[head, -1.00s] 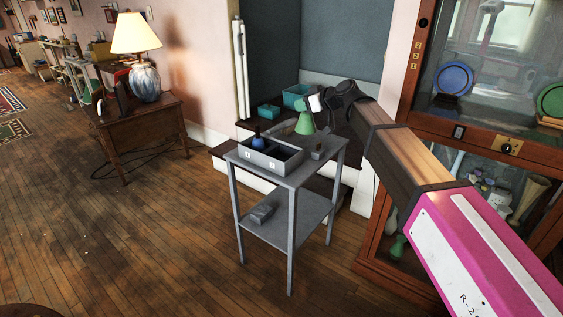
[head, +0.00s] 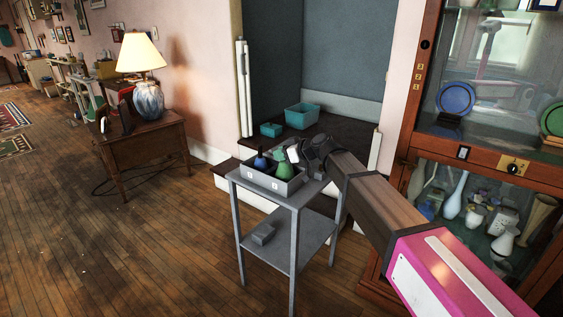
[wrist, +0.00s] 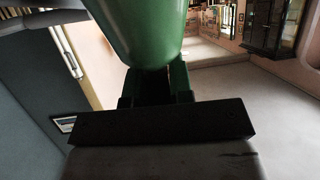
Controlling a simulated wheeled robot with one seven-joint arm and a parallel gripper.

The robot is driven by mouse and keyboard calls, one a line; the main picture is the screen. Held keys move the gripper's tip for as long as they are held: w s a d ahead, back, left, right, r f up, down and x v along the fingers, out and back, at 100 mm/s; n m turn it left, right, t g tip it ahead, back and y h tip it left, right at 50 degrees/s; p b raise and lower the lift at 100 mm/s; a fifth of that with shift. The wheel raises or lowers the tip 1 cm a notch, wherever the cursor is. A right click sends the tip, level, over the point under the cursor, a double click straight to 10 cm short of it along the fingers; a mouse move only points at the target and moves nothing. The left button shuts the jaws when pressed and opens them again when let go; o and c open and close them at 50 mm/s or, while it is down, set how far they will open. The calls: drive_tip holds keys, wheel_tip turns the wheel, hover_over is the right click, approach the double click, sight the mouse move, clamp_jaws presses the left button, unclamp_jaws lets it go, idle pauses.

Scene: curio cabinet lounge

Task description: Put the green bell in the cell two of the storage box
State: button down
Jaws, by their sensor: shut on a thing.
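The green bell (head: 283,171) is at the right cell of the grey storage box (head: 262,182), its lower part hidden by the front wall. I cannot tell whether it touches the cell floor. My gripper (head: 290,156) is shut on the bell's upper part, reaching in from the right. In the wrist view the bell (wrist: 145,30) fills the top middle, against the dark gripper fingers (wrist: 155,85). A blue bell-like object (head: 261,161) stands in the left cell. The box front has two small white labels, too small to read surely.
The box stands on a small grey two-tier table (head: 296,198) with a grey block (head: 263,233) on its lower shelf. Teal bins (head: 302,116) sit on the dark step behind. A glass cabinet (head: 455,130) stands to the right.

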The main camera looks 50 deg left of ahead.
drive_tip(key=shift+f, duration=1.4)
drive_tip(key=shift+f, duration=0.15)
drive_tip(key=c, duration=1)
unclamp_jaws()
drive_tip(key=shift+d+r, duration=0.2)
drive_tip(key=v, duration=1.1)
drive_tip(key=shift+w+d+r, duration=0.15)
drive_tip(key=shift+w+d, duration=0.05)
drive_tip(key=shift+d, duration=0.05)
